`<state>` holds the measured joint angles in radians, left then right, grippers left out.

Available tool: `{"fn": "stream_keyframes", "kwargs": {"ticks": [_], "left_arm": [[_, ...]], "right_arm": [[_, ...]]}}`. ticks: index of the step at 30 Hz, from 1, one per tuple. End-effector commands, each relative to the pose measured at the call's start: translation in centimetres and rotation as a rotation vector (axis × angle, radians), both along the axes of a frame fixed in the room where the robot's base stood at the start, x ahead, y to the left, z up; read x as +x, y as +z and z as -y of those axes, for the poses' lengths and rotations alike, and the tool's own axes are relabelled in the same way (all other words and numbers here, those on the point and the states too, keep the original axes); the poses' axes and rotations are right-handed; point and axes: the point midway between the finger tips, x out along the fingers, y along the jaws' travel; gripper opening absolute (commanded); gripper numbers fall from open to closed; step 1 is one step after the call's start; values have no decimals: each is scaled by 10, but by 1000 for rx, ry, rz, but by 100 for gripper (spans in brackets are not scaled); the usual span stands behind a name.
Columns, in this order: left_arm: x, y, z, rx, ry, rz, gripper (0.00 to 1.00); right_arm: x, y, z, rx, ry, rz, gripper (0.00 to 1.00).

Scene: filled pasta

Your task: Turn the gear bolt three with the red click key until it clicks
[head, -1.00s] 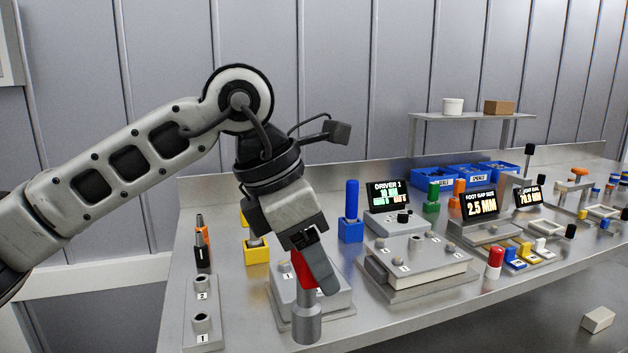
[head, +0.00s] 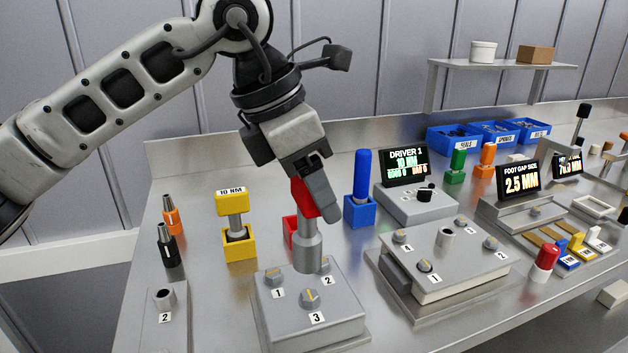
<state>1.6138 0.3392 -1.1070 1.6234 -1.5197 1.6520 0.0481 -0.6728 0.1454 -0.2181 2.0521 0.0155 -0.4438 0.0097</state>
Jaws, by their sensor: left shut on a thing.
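My left gripper (head: 312,190) is shut on the red click key (head: 303,199), whose grey socket (head: 308,250) points down. The fingers hide part of its red body. The socket is above the grey gear block (head: 345,316) and looks apart from it. Gear bolt three (head: 311,298), with a yellow mark and label 3, shows in front of and below the socket. Bolt one (head: 276,280) is to the left and bolt two (head: 325,265) to the right, partly behind the socket. A red holder (head: 289,230) stands behind the key. My right gripper is not in view.
A yellow 10 NM key (head: 231,203) and a blue key (head: 362,175) stand in holders behind. The driver display (head: 405,167) reads DRIVER 1, 10 NM. A larger bolt block (head: 460,275) is close on the right; a grey socket rack (head: 180,320) is on the left.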

Motion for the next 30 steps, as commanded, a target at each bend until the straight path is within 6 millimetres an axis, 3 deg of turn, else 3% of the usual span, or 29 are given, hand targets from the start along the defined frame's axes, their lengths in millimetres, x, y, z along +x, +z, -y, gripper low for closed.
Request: {"fn": "stream_keyframes", "kwargs": {"ticks": [7,21,30], "left_arm": [[1,-8,2,-12,1,3,27],[1,-50,2,-11,1,4,27],[1,-54,2,-11,1,4,27]], "right_arm": [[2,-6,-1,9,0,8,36],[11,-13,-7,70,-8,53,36],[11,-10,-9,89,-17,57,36]]}}
